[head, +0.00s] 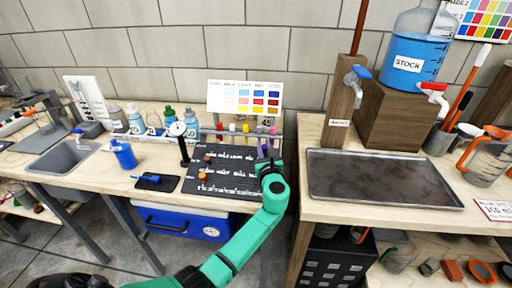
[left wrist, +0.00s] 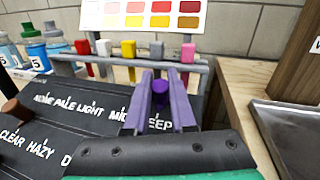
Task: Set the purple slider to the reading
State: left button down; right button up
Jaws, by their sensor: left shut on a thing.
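The dark board (head: 225,181) lies on the left bench with rows of white words and tick marks. The purple slider (left wrist: 160,88) stands at the board's far right, by the word DEEP in the left wrist view. My left gripper (left wrist: 161,98) is shut on it, a finger on each side. In the head view my left gripper (head: 263,155) hides most of the slider. My right gripper is not in view.
A colour chart (head: 245,97) stands behind a rack of coloured-topped samples (head: 245,128). A round dial (head: 177,129) on a black post stands left of the board. A metal tray (head: 385,180) lies on the right bench, across a gap.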

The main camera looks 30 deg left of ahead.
pick_arm(q)
jog(key=shift+d+f, duration=0.1)
jog(key=shift+d, duration=0.1)
jog(key=c, duration=0.9)
grip_release()
jog(key=shift+o, duration=0.8)
jog(key=v, duration=1.4)
jog(key=shift+s+d, duration=0.2)
jog(key=shift+s, duration=0.1)
